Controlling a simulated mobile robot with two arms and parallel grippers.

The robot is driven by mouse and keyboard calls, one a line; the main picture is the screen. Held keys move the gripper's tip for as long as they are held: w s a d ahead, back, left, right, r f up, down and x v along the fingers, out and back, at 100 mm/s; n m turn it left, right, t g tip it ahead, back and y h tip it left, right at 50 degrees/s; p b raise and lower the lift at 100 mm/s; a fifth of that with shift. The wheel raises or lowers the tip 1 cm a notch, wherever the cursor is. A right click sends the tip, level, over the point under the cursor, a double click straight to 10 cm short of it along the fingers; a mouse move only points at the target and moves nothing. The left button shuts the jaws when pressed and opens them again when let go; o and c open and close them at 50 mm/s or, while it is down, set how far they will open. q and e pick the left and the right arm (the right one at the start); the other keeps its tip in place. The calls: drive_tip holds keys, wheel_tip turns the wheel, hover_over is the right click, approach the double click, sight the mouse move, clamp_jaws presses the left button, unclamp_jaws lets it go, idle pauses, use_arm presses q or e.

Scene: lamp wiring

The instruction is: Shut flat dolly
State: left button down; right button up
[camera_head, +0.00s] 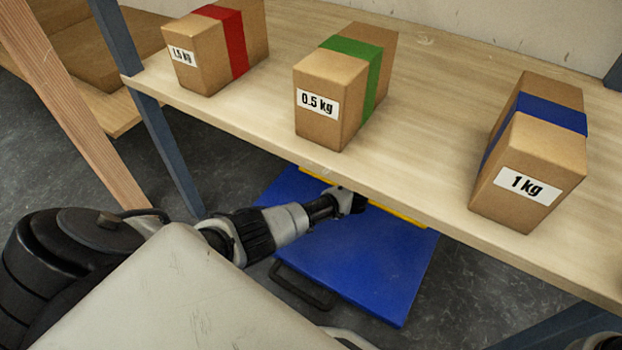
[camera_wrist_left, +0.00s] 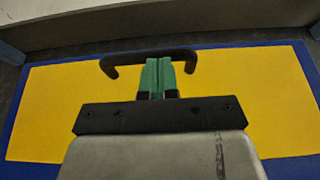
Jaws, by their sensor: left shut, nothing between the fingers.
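The flat dolly (camera_head: 360,265) lies low under the shelf in the head view, its visible face blue with yellow along the far edge. A dark handle (camera_head: 303,286) shows at its near left side. In the left wrist view a yellow panel with a blue border (camera_wrist_left: 265,95) fills most of the picture, with a black bar handle (camera_wrist_left: 125,59) near its far edge. My left gripper (camera_wrist_left: 159,62) has its green fingers together, their tips at the middle of that handle; I cannot tell if they touch it. In the head view my left arm reaches to the shelf edge; its fingers are hidden there.
A wooden shelf (camera_head: 420,150) spans above the dolly. It holds boxes marked 1.5 kg (camera_head: 205,60), 0.5 kg (camera_head: 330,90) and 1 kg (camera_head: 520,165). A blue-grey post (camera_head: 165,140) and a wooden beam (camera_head: 80,115) stand left of the dolly.

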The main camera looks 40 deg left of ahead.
use_arm(q)
drive_tip(key=w, duration=0.3)
drive_tip(key=shift+f+b, duration=0.1)
drive_tip(key=shift+b, duration=0.25)
drive_tip(key=shift+w+a+r, duration=0.15)
drive_tip(key=shift+a+r, duration=0.05)
drive_tip(key=shift+r, duration=0.1)
drive_tip(key=shift+w, duration=0.1)
